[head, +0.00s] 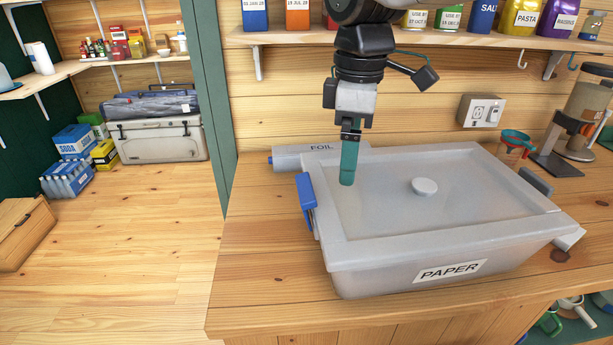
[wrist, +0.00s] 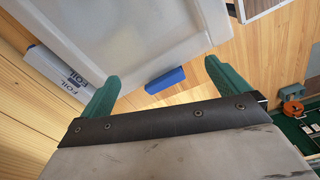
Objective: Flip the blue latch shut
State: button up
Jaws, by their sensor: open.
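The blue latch (head: 306,190) is on the left side of the translucent grey PAPER box (head: 350,275). Its upper end stands out from the box wall near the lid's rim. In the wrist view the blue latch (wrist: 165,80) shows just outside the lid edge, between my two teal fingers. My gripper (head: 347,183) points down above the left part of the lid (head: 460,205), to the right of the latch. The wrist view shows my gripper (wrist: 160,72) open and empty. In the head view one finger hides the other. I cannot tell whether the fingertips touch the lid.
A FOIL box (head: 320,156) lies behind the box's back left corner. A round knob (head: 424,187) rises from the lid. A dark latch (head: 537,181) is on the right side. A shelf (head: 420,40) runs above. The counter (head: 262,250) left of the box is clear.

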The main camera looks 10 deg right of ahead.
aim_at(308, 185)
jog(key=w+a+n, duration=0.1)
jog(key=a, duration=0.1)
jog(key=w+a+n, duration=0.1)
jog(key=a, duration=0.1)
jog(key=w+a+n, duration=0.1)
jog(key=a, duration=0.1)
jog(key=shift+w+f+n, duration=0.1)
jog(key=shift+f+n, duration=0.05)
jog(key=shift+n, duration=0.25)
jog(key=shift+a+f, duration=0.2)
jog(key=shift+f, duration=0.1)
notch_tip(308, 185, down, 7)
jog(key=shift+d, duration=0.1)
jog(key=shift+c, duration=0.3)
